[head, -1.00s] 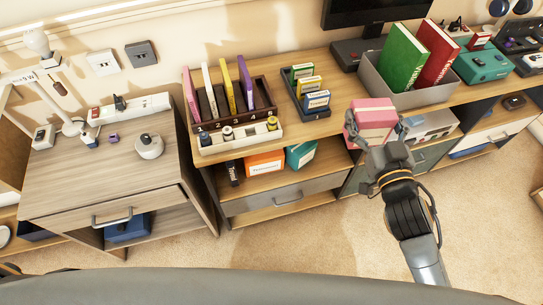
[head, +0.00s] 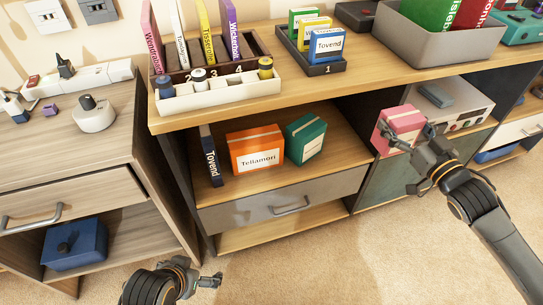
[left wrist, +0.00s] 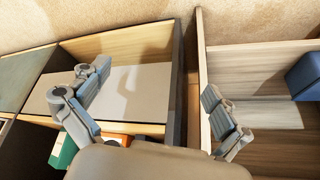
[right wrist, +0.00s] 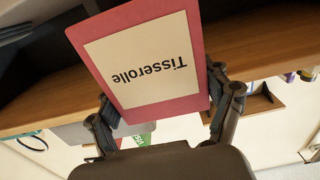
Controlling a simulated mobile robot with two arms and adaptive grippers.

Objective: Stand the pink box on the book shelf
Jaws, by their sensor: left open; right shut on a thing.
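The pink box (head: 400,125) is in my right gripper (head: 412,140), in front of the right part of the long cabinet in the head view. The right wrist view shows its pale label "Tisserolle" (right wrist: 148,62) upside down between the fingers. The open shelf (head: 265,180) below the cabinet top holds a dark upright book "Tovend" (head: 210,155), an orange box "Tellamori" (head: 255,149) and a teal box (head: 305,138). Bare wood shows in front of them. My left gripper (head: 205,281) is low at the bottom edge, open and empty; it also shows in the left wrist view (left wrist: 158,108).
A closed drawer (head: 285,199) sits under the shelf. On the top stand a numbered book rack (head: 212,75), a white bottle holder (head: 215,95) and a grey bin (head: 440,50). A grey device (head: 455,103) fills the right compartment. The left cabinet (head: 75,140) is close by.

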